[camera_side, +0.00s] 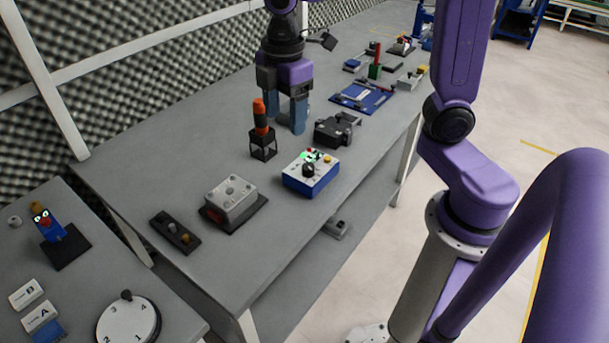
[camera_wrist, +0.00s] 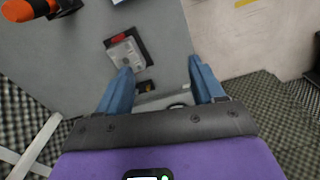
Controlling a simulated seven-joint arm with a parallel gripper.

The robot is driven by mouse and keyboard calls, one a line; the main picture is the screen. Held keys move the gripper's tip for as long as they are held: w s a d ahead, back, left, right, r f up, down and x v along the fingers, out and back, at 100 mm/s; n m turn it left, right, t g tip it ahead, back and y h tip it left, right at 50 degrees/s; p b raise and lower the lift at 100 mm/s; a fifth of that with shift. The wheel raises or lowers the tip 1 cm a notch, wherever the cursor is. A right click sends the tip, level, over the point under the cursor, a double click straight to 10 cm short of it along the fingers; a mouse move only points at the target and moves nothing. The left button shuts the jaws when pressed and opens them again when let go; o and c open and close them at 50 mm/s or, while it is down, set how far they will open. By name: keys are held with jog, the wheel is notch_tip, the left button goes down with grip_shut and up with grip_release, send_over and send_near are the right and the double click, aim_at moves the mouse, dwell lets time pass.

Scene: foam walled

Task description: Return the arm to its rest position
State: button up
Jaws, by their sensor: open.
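My gripper (camera_side: 288,122) has two blue fingers and hangs over the grey workbench (camera_side: 215,123), pointing down, next to an orange-handled tool (camera_side: 260,118) in a black stand. The fingers are apart with nothing between them. In the wrist view my gripper (camera_wrist: 161,92) also shows its blue fingers spread, with the bench and floor visible beyond them. The orange tool (camera_wrist: 30,10) shows at the top left of the wrist view, clear of the fingers. My purple arm is bent above the bench.
Near my gripper are a black clamp-like block (camera_side: 337,130) and a blue-and-white control box (camera_side: 311,172). A grey block on a black plate (camera_side: 232,200) and a small dark tray (camera_side: 173,233) lie nearer the front. A blue tray (camera_side: 362,97) lies farther back. Foam walls stand behind.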

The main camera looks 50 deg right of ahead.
jog(key=s+d+f+m, duration=0.1)
jog(key=s+d+f, duration=0.1)
jog(key=s, duration=0.7)
jog(key=s+d+f+m, duration=0.2)
jog(key=s, duration=0.8)
jog(key=shift+f, duration=0.3)
jog(key=shift+s, duration=0.1)
